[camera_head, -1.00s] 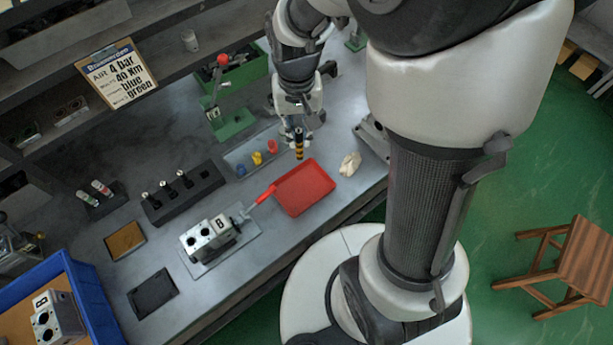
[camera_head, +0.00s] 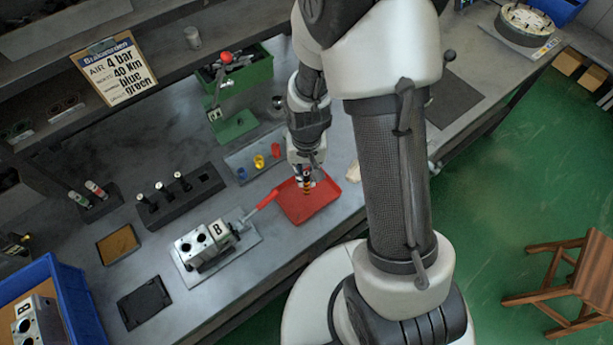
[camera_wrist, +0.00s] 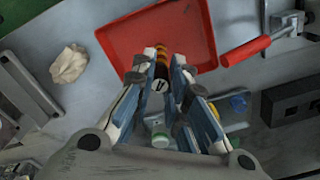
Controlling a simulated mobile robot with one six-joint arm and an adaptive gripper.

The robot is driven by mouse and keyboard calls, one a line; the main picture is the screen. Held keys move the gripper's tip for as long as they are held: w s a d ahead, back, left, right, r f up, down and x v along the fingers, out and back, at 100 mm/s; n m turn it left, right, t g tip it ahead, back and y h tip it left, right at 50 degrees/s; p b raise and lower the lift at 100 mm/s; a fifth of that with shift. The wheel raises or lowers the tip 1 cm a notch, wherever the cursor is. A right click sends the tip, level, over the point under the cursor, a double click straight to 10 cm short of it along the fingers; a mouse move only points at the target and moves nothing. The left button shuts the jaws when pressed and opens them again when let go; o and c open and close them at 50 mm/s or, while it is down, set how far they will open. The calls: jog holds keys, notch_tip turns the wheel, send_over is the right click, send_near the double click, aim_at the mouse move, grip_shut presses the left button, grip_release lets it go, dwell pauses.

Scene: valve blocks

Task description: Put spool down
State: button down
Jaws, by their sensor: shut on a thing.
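The spool is a small dark cylinder with yellow-orange bands. My gripper (camera_head: 304,172) is shut on the spool (camera_head: 307,185) and holds it over the red tray (camera_head: 322,208). In the wrist view the spool (camera_wrist: 160,72) sits between the fingers of my gripper (camera_wrist: 163,75), its banded end pointing at the red tray (camera_wrist: 125,38). I cannot tell whether the spool touches the tray floor. Part of the spool is hidden by the fingers.
A valve block marked B (camera_head: 203,242) stands on a plate left of the tray, beside a red-handled lever (camera_head: 262,201). A crumpled cloth (camera_wrist: 69,64) lies beside the tray. A black rack (camera_head: 180,195) holds several spools. Small coloured parts (camera_head: 259,161) sit behind the tray.

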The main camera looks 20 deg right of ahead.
jog(key=shift+f, duration=0.75)
jog(key=shift+f, duration=0.1)
jog(key=c, duration=1.6)
grip_release()
jog(key=s+r+n+t+p, duration=0.1)
jog(key=s+r+p, duration=0.15)
jog(key=r, duration=1.05)
jog(key=s+r+n+t+p, duration=0.1)
jog(key=s+r, duration=0.2)
jog(key=r, duration=1)
jog(key=s+r+t, duration=0.1)
jog(key=s+r, duration=0.1)
jog(key=s, duration=0.1)
jog(key=s+r, duration=0.3)
jog(key=s+r+n+t, duration=0.1)
jog(key=s+r, duration=0.1)
jog(key=s, duration=0.1)
jog(key=shift+s+r+t, duration=0.15)
jog(key=shift+s+t, duration=0.15)
